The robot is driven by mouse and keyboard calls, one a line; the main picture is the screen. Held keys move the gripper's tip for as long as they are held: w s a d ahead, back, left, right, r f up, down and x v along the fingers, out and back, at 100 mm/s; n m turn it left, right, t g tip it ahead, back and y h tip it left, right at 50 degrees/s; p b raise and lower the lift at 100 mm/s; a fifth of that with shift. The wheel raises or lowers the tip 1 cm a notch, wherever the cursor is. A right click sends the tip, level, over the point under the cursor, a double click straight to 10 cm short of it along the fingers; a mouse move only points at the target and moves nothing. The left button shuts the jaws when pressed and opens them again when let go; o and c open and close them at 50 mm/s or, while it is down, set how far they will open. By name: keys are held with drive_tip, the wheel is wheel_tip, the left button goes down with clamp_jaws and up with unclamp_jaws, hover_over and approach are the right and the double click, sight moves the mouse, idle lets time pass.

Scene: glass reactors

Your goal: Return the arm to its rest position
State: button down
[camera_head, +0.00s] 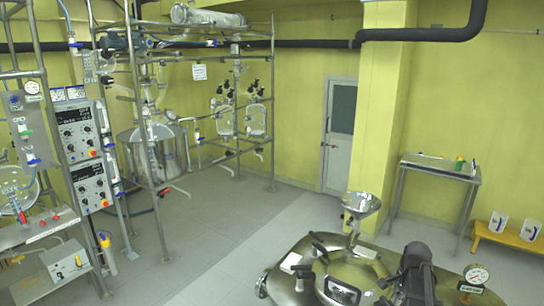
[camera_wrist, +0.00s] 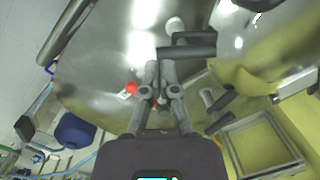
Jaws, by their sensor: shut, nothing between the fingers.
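My gripper (camera_wrist: 164,70) shows in the wrist view with its two grey fingers together and nothing between them. It is over or near a large shiny steel surface (camera_wrist: 95,70). Dark bar-like handles (camera_wrist: 187,46) show close to the fingertips, and I cannot tell whether they touch. In the head view a dark upright shape (camera_head: 416,268) stands in front of the steel vessel at the bottom; it may be part of my arm, but I cannot be sure. The fingers cannot be made out there.
The steel vessel lid (camera_head: 285,287) carries black handles, a funnel (camera_head: 361,203) and a gauge (camera_head: 476,275). A metal frame with glassware and a steel pot (camera_head: 172,160) stands at left. A side table (camera_head: 440,168) and yellow bench (camera_head: 508,238) stand right. The grey floor (camera_head: 225,215) between is clear.

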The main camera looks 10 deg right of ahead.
drive_tip(key=s+a+n, duration=0.2)
drive_tip(key=a+n, duration=0.5)
drive_tip(key=a, duration=0.7)
drive_tip(key=s+a+f+n+h+b, duration=0.1)
drive_tip(key=s+a+n, duration=0.2)
drive_tip(key=a+n, duration=0.5)
drive_tip(key=a, duration=0.7)
drive_tip(key=shift+a+n, duration=0.15)
drive_tip(key=shift+n, duration=0.15)
drive_tip(key=shift+f, duration=0.1)
